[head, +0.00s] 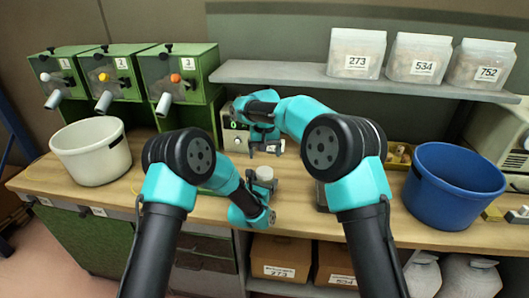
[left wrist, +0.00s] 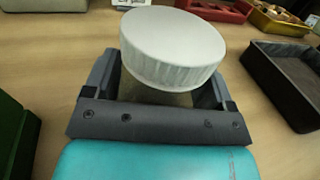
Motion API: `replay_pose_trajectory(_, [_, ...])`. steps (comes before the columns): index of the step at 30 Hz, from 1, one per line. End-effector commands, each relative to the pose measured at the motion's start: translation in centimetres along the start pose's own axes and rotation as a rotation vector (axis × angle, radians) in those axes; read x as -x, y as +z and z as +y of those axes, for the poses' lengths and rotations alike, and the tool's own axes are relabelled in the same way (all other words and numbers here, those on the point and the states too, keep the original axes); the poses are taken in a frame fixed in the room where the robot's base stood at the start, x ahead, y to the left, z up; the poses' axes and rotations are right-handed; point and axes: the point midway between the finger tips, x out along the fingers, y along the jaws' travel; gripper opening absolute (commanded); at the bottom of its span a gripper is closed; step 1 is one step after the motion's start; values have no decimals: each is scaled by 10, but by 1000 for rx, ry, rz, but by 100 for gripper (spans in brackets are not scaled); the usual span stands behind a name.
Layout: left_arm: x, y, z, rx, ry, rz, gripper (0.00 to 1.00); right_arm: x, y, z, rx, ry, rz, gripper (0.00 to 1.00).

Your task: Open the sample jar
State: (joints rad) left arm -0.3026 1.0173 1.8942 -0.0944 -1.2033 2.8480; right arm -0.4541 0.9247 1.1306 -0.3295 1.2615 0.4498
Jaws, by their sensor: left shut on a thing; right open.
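The sample jar shows as a pale, round, cork-like lid or top (head: 264,172) near the front of the wooden bench in the head view. In the left wrist view its wide whitish lid (left wrist: 173,45) fills the space above my fingers, and the body below is mostly hidden. My left gripper (head: 263,186) is shut on the jar, with one finger on each side below the lid. The jar looks upright. My right gripper (head: 267,148) is open, just behind and above the jar, apart from the lid.
A dark tray (left wrist: 290,85) lies right of the jar, mostly behind my right arm in the head view. A white bucket (head: 90,152) stands left, a blue bucket (head: 452,190) right. Numbered green dispensers (head: 125,75) and a shelf (head: 300,76) with bags stand behind.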

Motion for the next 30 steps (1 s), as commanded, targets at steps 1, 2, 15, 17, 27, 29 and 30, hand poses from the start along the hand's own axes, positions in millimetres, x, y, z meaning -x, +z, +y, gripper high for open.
replay_pose_trajectory(1, [0,0,0,0,0,0,11,0,0,0,-60,0,0,88])
replay_pose_trajectory(2, [0,0,0,0,0,0,11,0,0,0,-101,0,0,88])
replay_pose_trajectory(15, [0,0,0,0,0,0,11,0,0,0,-701,0,0,88])
replay_pose_trajectory(17, [0,0,0,0,0,0,11,0,0,0,-783,0,0,88])
replay_pose_trajectory(27, [0,0,0,0,0,0,11,0,0,0,-1247,0,0,88])
replay_pose_trajectory(29, [0,0,0,0,0,0,11,0,0,0,-1329,0,0,88])
replay_pose_trajectory(30, [0,0,0,0,0,0,11,0,0,0,-1383,0,0,88])
